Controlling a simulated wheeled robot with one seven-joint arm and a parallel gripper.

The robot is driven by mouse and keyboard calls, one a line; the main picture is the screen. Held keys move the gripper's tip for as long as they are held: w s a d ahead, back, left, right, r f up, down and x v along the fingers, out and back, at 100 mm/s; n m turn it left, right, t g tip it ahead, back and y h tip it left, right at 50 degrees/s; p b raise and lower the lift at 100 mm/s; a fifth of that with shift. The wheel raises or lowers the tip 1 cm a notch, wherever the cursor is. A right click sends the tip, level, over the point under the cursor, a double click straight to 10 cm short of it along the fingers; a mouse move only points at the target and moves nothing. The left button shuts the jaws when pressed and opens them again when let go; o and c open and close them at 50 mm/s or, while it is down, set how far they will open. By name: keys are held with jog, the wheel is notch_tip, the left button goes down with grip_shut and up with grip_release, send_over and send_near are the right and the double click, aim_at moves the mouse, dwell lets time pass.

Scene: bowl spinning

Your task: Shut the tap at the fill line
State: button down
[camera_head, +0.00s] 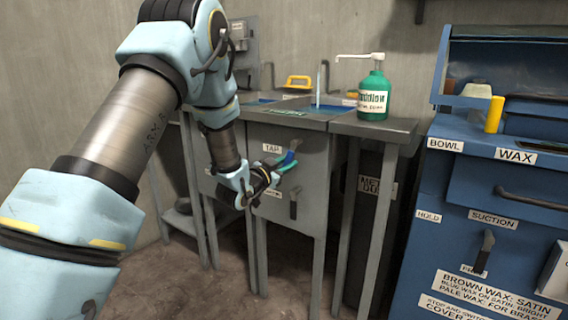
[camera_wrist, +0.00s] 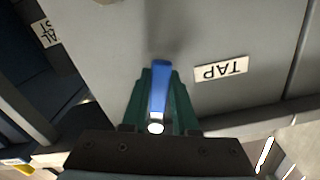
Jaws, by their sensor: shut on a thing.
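The blue tap lever (camera_head: 289,157) sticks out from the grey front panel of the sink stand, beside the TAP label (camera_head: 272,149). My gripper (camera_head: 284,168) is at the lever, with its green fingers on either side of it. In the wrist view, the blue lever (camera_wrist: 160,88) lies between the green fingers, and the TAP label (camera_wrist: 221,70) is to its right. A pale vertical stream (camera_head: 318,88) stands over the right basin (camera_head: 330,108), which shows blue inside. The fill line and exact water level cannot be made out.
A green pump bottle (camera_head: 373,97) stands on the ledge right of the basin. A yellow handle (camera_head: 299,81) lies behind the sink. A second dark lever (camera_head: 293,204) is lower on the panel. The blue wax machine (camera_head: 470,190) stands at right.

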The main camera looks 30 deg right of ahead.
jog(key=shift+s+d+f+n, duration=0.1)
jog(key=shift+s+d+n, duration=0.2)
jog(key=shift+n, duration=0.35)
jog(key=shift+s+d+f+n, duration=0.1)
jog(key=shift+s+n, duration=0.3)
jog(key=shift+n, duration=0.3)
jog(key=shift+s+d+n, duration=0.15)
jog(key=shift+s+n, duration=0.2)
jog(key=shift+n, duration=0.3)
jog(key=c, duration=0.7)
grip_release()
jog(key=v, duration=1)
jog(key=shift+s+a, duration=0.2)
jog(key=shift+a, duration=0.15)
